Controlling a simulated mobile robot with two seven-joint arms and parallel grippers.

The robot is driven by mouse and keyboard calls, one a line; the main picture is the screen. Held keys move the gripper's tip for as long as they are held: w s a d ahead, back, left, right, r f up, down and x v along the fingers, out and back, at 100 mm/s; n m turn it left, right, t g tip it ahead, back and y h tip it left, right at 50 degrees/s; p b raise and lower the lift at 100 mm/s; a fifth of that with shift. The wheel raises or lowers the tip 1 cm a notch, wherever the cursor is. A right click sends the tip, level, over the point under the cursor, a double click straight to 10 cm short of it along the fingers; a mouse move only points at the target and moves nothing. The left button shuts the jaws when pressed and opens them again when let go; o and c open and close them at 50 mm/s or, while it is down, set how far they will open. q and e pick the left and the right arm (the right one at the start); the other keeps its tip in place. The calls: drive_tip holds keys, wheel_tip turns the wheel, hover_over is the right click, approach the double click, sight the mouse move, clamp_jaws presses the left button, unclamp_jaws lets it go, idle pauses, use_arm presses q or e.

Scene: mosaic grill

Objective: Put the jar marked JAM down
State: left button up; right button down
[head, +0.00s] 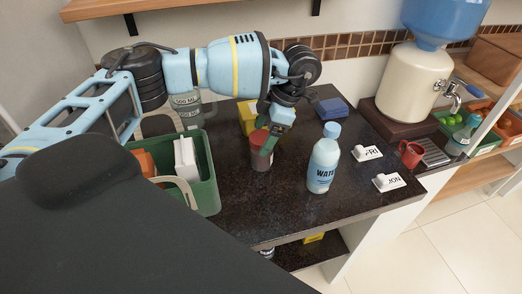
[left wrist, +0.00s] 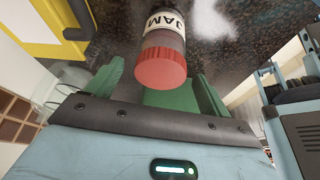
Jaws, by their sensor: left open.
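The jar marked JAM (left wrist: 163,50) has a red lid and a white label. In the head view the jar (head: 262,158) stands upright on the dark counter (head: 255,210). My left gripper (head: 275,127), with green fingers, is just above and beside the lid, pointing down. In the left wrist view the lid lies in front of the palm, between the open fingers. Whether a finger touches the jar I cannot tell. My right gripper is out of view.
A water bottle (head: 323,165) stands right of the jar. A green crate (head: 208,165) is to the left, and a yellow box (head: 247,115) and blue box (head: 331,108) are behind. Name cards FRI (head: 367,153) and JON (head: 388,182) and a red mug (head: 411,154) are further right.

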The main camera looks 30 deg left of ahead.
sight(258, 147)
use_arm(q)
drive_tip(key=shift+p+x, duration=0.3)
drive_tip(key=shift+x, duration=2.3)
drive_tip(key=shift+d+f, duration=0.1)
drive_tip(key=shift+d, duration=0.1)
drive_tip(key=shift+w, duration=0.1)
drive_tip(key=c, duration=1.4)
drive_tip(key=shift+r, duration=5.05)
